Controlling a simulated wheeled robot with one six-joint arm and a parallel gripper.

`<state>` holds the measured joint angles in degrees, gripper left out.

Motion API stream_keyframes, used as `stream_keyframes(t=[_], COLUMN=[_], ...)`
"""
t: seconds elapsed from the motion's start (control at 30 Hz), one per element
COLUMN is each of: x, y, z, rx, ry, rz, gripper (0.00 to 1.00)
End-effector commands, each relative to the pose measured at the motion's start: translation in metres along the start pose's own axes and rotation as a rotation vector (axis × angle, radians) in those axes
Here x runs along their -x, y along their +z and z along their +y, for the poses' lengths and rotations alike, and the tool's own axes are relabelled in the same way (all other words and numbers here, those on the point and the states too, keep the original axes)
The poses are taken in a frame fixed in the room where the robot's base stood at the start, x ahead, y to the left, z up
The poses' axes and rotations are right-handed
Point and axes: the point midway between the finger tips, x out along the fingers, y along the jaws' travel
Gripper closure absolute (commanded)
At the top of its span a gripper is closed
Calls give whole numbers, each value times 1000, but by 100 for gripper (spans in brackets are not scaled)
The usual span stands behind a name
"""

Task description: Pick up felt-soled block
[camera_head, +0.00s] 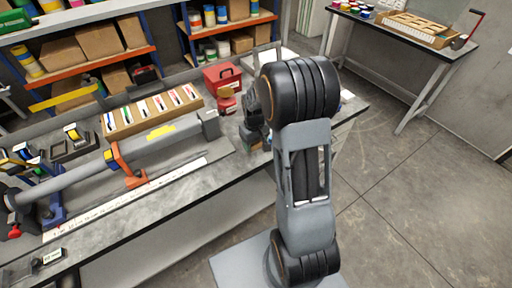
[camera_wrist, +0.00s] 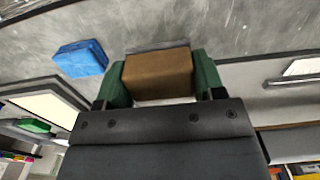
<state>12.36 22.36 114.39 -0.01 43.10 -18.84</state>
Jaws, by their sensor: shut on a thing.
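The felt-soled block (camera_wrist: 158,76) is a brown block between the two green fingertips of my gripper (camera_wrist: 160,82) in the wrist view. A thin grey layer shows along its far edge. The fingers touch both sides of it, and my gripper is shut on it. Whether the block is clear of the surface behind it I cannot tell. In the head view my arm hides most of the gripper and the block, near the right end of the workbench (camera_head: 225,180).
A blue item (camera_wrist: 80,58) lies near the block in the wrist view. On the bench, a red toolbox (camera_head: 222,78), a red jar (camera_head: 227,101), a long grey tube in a clamp (camera_head: 128,165) and a cardboard tray (camera_head: 152,112) stand left of my arm. Open floor lies to the right.

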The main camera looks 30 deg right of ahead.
Motion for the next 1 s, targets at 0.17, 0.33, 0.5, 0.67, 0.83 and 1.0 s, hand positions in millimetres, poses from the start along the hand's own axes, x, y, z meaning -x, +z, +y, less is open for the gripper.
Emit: stream_keyframes(t=[0.17,0.33,0.5,0.67,0.83,1.0], x=[37,60,75,84,90,91], y=[18,37,54,65,71,73], z=[-29,-59,-85,-102,-111,-114], rx=[5,6,5,4,3,0], ry=[1,0,0,-1,-1,-1], rz=[5,2,1,0,-1,-2], gripper=[61,61,61,61,61,61])
